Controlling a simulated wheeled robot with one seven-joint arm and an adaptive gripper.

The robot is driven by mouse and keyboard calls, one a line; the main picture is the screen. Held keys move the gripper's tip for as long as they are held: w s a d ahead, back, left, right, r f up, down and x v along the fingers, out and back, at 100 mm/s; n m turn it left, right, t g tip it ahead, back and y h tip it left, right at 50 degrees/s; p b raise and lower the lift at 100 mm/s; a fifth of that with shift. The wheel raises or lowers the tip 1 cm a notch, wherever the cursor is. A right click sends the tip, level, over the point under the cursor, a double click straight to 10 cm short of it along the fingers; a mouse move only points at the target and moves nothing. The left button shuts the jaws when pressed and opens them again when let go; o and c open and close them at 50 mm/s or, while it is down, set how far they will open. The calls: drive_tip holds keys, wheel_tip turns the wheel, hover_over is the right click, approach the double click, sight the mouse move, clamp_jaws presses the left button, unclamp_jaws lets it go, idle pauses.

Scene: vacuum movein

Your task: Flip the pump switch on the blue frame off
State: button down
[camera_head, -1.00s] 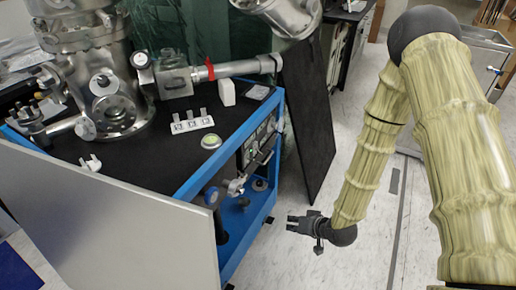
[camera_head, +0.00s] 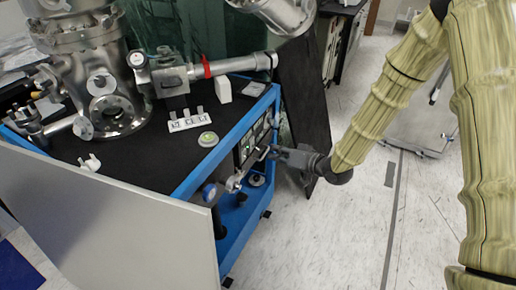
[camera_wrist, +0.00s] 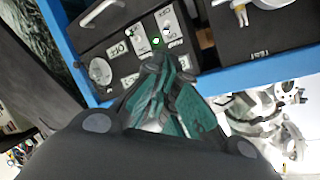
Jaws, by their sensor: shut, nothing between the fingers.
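The blue frame (camera_head: 225,145) holds a black control panel (camera_head: 250,147) on its right side. In the wrist view the panel (camera_wrist: 95,45) has small light switch plates (camera_wrist: 168,20), a knob (camera_wrist: 100,71), an "OFF" label (camera_wrist: 119,49) and a lit green lamp (camera_wrist: 156,41). I cannot tell for sure which switch is the pump's. My gripper (camera_head: 274,152) is shut and empty, pointing at the panel. In the wrist view its fingertips (camera_wrist: 165,65) sit just below the green lamp and hide part of the panel. Contact cannot be told.
The blue rail (camera_wrist: 245,77) runs below the panel in the wrist view. A black board (camera_head: 305,105) leans behind my gripper. The grey panel (camera_head: 110,220) covers the frame's near side. Steel vacuum parts (camera_head: 95,75) stand on top.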

sight(248, 156)
drive_tip(key=x, duration=1)
drive_tip(key=shift+b, duration=0.35)
